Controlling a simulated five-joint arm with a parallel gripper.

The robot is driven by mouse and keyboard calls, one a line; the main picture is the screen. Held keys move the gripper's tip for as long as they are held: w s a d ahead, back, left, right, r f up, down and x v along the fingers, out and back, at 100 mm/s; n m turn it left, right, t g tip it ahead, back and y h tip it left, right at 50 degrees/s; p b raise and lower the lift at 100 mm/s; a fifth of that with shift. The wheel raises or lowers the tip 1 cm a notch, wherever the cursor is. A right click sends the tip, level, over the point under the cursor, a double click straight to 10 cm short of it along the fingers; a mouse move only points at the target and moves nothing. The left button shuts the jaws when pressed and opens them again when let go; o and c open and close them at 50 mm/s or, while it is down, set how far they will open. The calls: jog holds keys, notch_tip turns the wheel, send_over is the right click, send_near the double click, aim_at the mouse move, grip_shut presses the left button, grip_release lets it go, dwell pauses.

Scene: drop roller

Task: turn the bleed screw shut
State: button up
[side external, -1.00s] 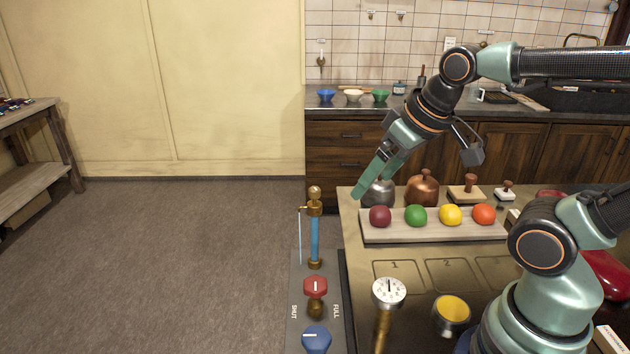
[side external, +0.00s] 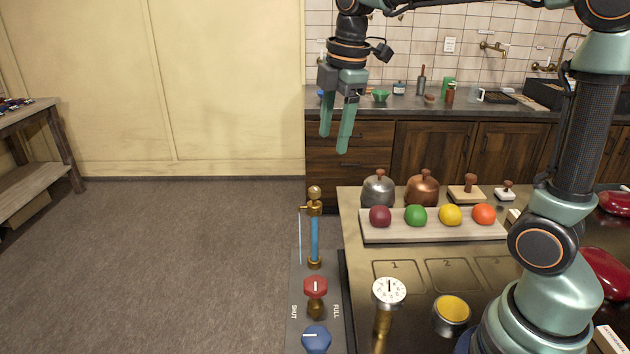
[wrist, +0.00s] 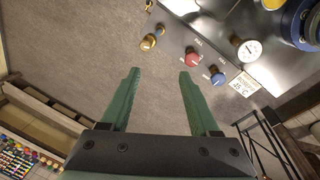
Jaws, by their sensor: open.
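My gripper (side external: 334,143) is open and empty, pointing down, high above the panel's left end in the side view. In the wrist view the fingers (wrist: 159,72) are spread with floor between them. Below it stands an upright blue tube (side external: 315,238) with brass fittings and a rounded brass knob (side external: 315,192) on top, which looks like the bleed screw. Its brass top also shows in the wrist view (wrist: 148,42), ahead of the fingers and apart from them. How far the screw is turned cannot be told.
A red knob (side external: 316,284) and a blue knob (side external: 316,338) sit on the dark panel, marked SHUT and FULL. A dial gauge (side external: 389,291) and a yellow-topped cup (side external: 452,313) are to the right. A board (side external: 430,232) holds coloured balls behind them.

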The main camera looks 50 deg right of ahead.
aim_at(315, 188)
jog(key=w+d+f+n+g, duration=0.1)
jog(key=w+f+n+g, duration=0.1)
jog(key=w+n, duration=0.5)
jog(key=shift+n, duration=0.5)
jog(key=f, duration=0.8)
jog(key=s+f, duration=0.1)
jog(key=f, duration=0.3)
grip_shut()
